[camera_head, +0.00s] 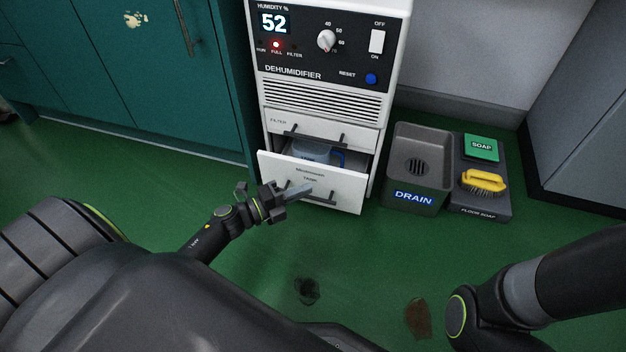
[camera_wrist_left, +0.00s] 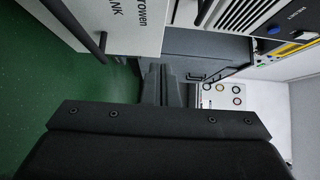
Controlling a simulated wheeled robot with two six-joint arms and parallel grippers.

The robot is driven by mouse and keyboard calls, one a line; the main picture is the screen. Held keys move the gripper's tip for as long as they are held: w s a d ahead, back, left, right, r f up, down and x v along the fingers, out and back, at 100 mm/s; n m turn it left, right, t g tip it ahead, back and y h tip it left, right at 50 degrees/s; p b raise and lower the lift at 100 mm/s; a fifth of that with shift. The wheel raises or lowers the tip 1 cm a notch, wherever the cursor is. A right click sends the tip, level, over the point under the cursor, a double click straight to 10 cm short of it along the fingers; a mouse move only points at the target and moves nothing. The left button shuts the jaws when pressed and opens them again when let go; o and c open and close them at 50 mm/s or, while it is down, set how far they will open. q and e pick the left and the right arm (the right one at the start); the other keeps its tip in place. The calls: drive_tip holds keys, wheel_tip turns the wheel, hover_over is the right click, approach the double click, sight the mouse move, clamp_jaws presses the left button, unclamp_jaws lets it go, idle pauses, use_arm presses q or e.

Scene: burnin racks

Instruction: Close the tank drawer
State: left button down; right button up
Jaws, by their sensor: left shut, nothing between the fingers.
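The white tank drawer (camera_head: 340,182) at the bottom of the dehumidifier (camera_head: 335,80) stands partly pulled out. A bluish tank (camera_head: 318,152) shows inside it, mostly hidden by the drawer front. My left gripper (camera_head: 304,191) is shut and empty. In the head view it overlaps the lower drawer front near its dark handle (camera_head: 322,198); I cannot tell whether it touches. In the left wrist view the shut fingers (camera_wrist_left: 158,82) show below the drawer front (camera_wrist_left: 128,22) and its handle bar (camera_wrist_left: 75,25). My right arm shows at the lower right, its gripper outside the picture.
A closed filter drawer (camera_head: 350,135) sits above the tank drawer. A grey drain basin (camera_head: 405,193) and a soap tray (camera_head: 485,212) with a yellow brush (camera_head: 484,181) stand to the right. Teal cabinets (camera_head: 130,70) are on the left. Dark stains (camera_head: 307,291) mark the green floor.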

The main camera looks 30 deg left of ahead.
sight(327, 171)
use_arm(q)
drive_tip(key=w+b, duration=0.1)
drive_tip(key=w, duration=0.1)
drive_tip(key=w+b, duration=0.1)
drive_tip(key=w, duration=0.1)
drive_tip(key=shift+w+d+f, duration=0.15)
drive_tip(key=shift+d, duration=0.05)
drive_tip(key=shift+w+a, duration=0.1)
drive_tip(key=shift+w, duration=0.6)
